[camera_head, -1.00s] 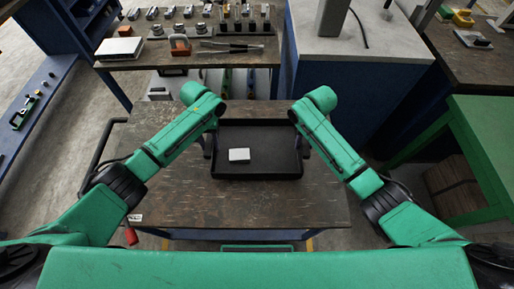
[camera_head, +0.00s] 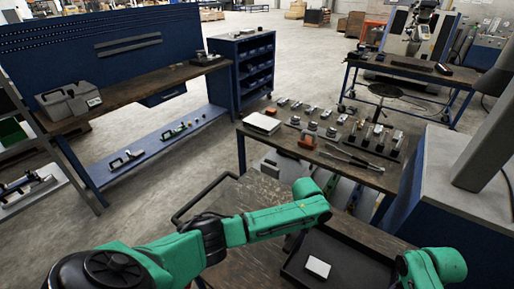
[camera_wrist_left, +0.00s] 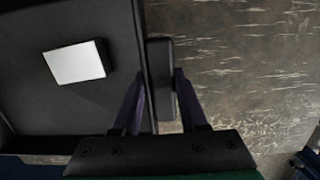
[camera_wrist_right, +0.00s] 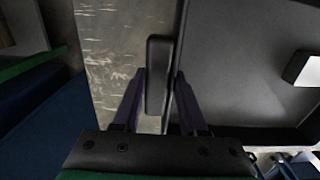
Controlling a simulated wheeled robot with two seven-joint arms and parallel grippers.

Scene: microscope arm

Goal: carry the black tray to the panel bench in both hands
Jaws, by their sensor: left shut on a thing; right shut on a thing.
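The black tray (camera_head: 350,258) is at the lower right of the head view, over a worn brown table top, with a small white box (camera_head: 318,267) lying in it. I cannot tell whether the tray touches the table. My left gripper (camera_wrist_left: 160,82) is shut on the tray's handle at one side, in the left wrist view. My right gripper (camera_wrist_right: 160,80) is shut on the opposite handle, in the right wrist view. In the head view both grippers are mostly hidden by my arms. The bench with the blue back panel (camera_head: 120,50) stands at upper left, its brown top (camera_head: 135,90) mostly bare.
A grey toolbox (camera_head: 68,100) sits on the panel bench's left part. A blue shelf cabinet (camera_head: 243,65) stands at its right end. A table with small metal parts and a white box (camera_head: 262,123) lies ahead. Grey floor (camera_head: 170,165) is open between.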

